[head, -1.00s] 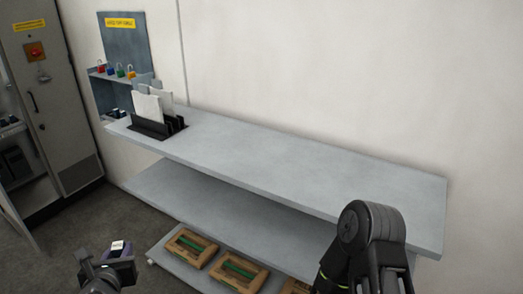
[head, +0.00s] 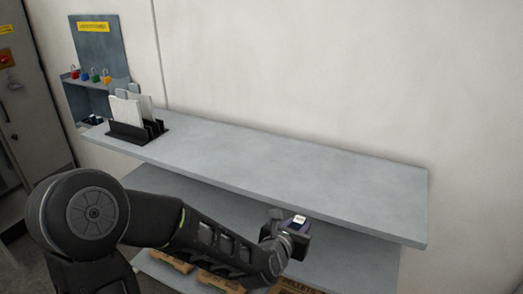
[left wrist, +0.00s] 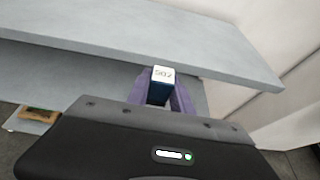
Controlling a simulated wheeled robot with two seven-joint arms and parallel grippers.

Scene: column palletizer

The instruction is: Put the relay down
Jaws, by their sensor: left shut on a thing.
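The relay (head: 300,219) is a small dark blue block with a white label on top. It also shows in the left wrist view (left wrist: 160,88), where the label seems to read 507. My left gripper (head: 292,232) is shut on it; its purple fingers (left wrist: 162,95) lie on both sides of the relay. In the head view the gripper and relay appear just in front of the front edge of the grey shelf unit's top (head: 330,185). The gap between the relay and the shelf is hard to judge. My right gripper is not in view.
A black file rack (head: 135,132) with papers stands at the left end of the top. The rest of the top is bare. Padlocks (head: 92,75) hang behind left.

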